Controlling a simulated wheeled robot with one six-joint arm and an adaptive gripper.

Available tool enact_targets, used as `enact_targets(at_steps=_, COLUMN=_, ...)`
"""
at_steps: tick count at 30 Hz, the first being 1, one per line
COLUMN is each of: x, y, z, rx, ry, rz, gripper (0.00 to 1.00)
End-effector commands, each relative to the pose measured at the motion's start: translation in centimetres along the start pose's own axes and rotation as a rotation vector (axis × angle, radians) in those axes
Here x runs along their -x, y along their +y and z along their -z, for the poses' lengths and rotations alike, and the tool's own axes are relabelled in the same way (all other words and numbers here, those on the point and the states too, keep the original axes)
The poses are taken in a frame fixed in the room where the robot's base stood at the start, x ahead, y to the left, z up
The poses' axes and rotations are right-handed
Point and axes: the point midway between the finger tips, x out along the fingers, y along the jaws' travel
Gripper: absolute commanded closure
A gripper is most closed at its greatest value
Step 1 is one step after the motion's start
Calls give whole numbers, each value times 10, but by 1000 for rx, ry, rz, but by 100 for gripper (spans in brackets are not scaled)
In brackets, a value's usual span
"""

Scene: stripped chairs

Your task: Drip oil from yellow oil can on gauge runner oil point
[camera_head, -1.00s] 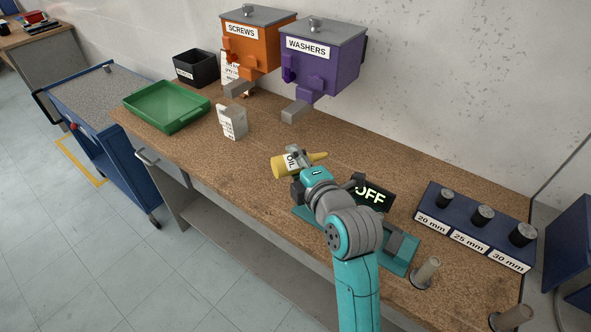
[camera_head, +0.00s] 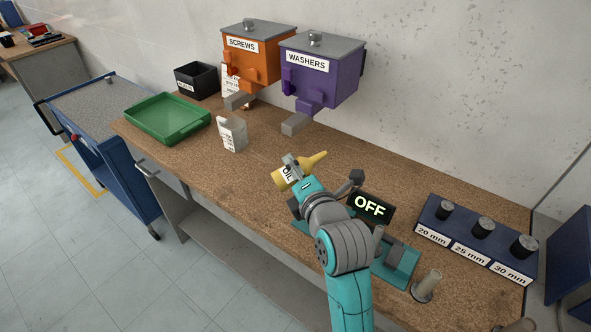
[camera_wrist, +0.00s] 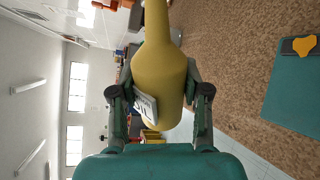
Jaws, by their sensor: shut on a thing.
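The yellow oil can (camera_head: 297,172) with a tapered spout is held in my gripper (camera_head: 288,163), above the middle of the bench. In the head view its spout points right and slightly up. In the wrist view the can (camera_wrist: 160,80) fills the middle, with my gripper's fingers (camera_wrist: 160,92) closed on both its sides. The gauge is a teal base (camera_head: 402,262) with a dark display (camera_head: 370,206) reading OFF, partly hidden behind my arm. An orange-yellow piece (camera_wrist: 304,46) on a dark block shows on teal in the wrist view. I cannot tell the oil point in the head view.
A purple WASHERS dispenser (camera_head: 325,75) and an orange SCREWS dispenser (camera_head: 255,55) hang on the wall. A green tray (camera_head: 168,118) and a small light carton (camera_head: 232,134) stand left. A blue block with several labelled knobs (camera_head: 470,243) and a peg (camera_head: 428,285) stand right.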

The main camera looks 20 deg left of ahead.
Motion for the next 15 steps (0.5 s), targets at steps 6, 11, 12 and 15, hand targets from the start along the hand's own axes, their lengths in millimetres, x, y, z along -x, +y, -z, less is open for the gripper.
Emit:
enact_targets(at_steps=6, x=0, y=0, z=0, rx=17, ry=-3, rz=0, gripper=100)
enact_targets(at_steps=11, x=0, y=0, z=0, rx=44, ry=-8, rz=0, gripper=100)
enact_targets(at_steps=12, x=0, y=-1, z=0, rx=75, ry=-14, rz=0, gripper=100)
enact_targets(at_steps=15, x=0, y=-2, z=1, rx=196, ry=-38, rz=0, gripper=100)
